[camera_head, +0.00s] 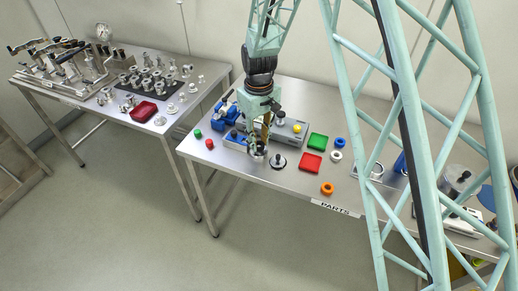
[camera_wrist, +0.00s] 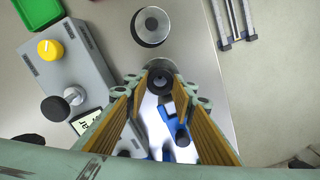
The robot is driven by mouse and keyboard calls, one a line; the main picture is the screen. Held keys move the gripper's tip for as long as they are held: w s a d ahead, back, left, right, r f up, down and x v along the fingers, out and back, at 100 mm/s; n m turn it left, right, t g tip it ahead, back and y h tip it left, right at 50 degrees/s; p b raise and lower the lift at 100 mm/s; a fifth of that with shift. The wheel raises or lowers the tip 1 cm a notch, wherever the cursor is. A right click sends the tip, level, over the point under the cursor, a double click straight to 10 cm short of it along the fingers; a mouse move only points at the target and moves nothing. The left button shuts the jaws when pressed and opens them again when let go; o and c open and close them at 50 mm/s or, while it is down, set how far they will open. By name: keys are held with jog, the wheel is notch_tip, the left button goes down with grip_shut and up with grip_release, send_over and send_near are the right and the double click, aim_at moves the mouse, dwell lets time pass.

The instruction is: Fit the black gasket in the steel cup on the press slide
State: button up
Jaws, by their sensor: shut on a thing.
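My gripper (camera_wrist: 160,88) points down over the table and is shut on the black gasket (camera_wrist: 160,83), a small dark ring between its fingertips. A grey round rim, apparently the steel cup (camera_wrist: 160,64), shows just beyond the gasket. In the head view my gripper (camera_head: 258,146) is low over the round steel piece at the front of the press. I cannot tell whether the gasket touches or sits in the cup. The press (camera_wrist: 72,75) is a grey box with a yellow button and a black knob, to the left in the wrist view. The slide is mostly hidden.
A green tray (camera_head: 318,141), a red tray (camera_head: 312,163) and an orange ring (camera_head: 327,188) lie to the right. Red (camera_head: 209,144) and green (camera_head: 198,133) buttons are left. The table's front edge is near.

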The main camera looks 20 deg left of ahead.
jog(key=shift+r+p, duration=0.75)
jog(key=shift+r, duration=1.35)
jog(key=shift+d, duration=0.1)
